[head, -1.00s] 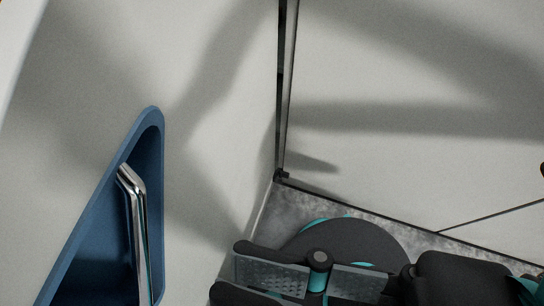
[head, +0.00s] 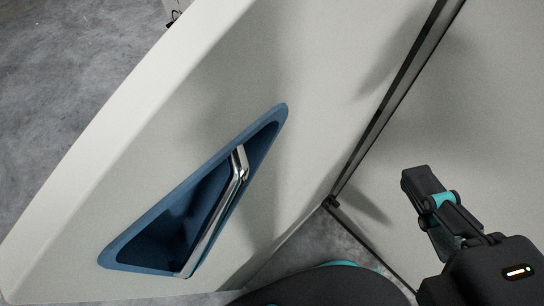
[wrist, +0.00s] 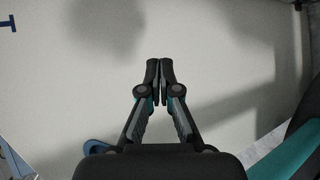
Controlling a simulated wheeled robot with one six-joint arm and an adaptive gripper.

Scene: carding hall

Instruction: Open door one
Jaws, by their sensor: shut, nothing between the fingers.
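A pale door leaf (head: 300,60) with a blue triangular recess (head: 120,252) fills the middle of the head view. A bent chrome handle (head: 214,222) runs along inside the recess. The leaf stands at an angle to the pale panel on the right, and floor shows beyond its free left edge. No door number is readable. My gripper (head: 428,190) is at the right, in front of that panel and apart from the handle. It is shut and empty; its fingertips (wrist: 160,75) meet in the wrist view, facing a pale surface.
A dark vertical seam (head: 385,112) with a small black fitting at its foot separates the leaf from the right panel (head: 480,110). Grey concrete floor (head: 70,80) is open at the upper left.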

